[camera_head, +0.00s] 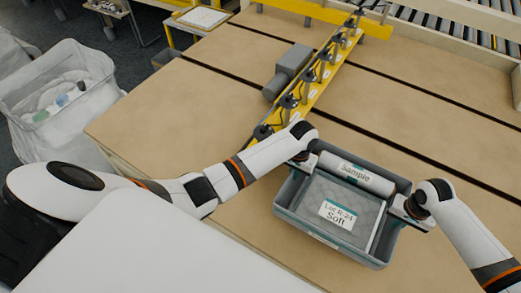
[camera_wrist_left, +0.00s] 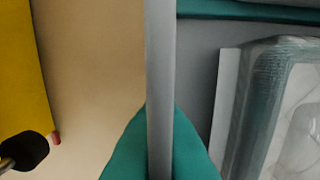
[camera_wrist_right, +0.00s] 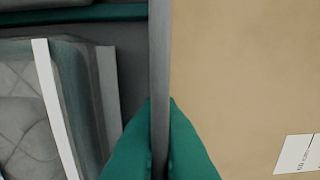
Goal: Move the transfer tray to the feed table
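The grey transfer tray (camera_head: 322,237) is over the tan table at the lower right of the head view. It holds a white roll labelled "Sample" (camera_head: 356,173) and a quilted pack labelled "Lot R-24 Soft" (camera_head: 338,213). My left gripper (camera_head: 304,160) is at the tray's left wall; in the left wrist view its teal fingertips (camera_wrist_left: 160,145) close on both sides of that wall. My right gripper (camera_head: 407,208) is at the right wall; in the right wrist view its fingertips (camera_wrist_right: 160,145) pinch that wall. I cannot tell whether the tray touches the table.
A yellow rail (camera_head: 318,87) with several dark clamps and a grey motor box (camera_head: 287,70) crosses the tan table (camera_head: 200,110) beyond the tray. Dark slots run across the tabletop. A roller conveyor (camera_head: 470,40) is at the back right. A white bag bin (camera_head: 60,95) stands at left.

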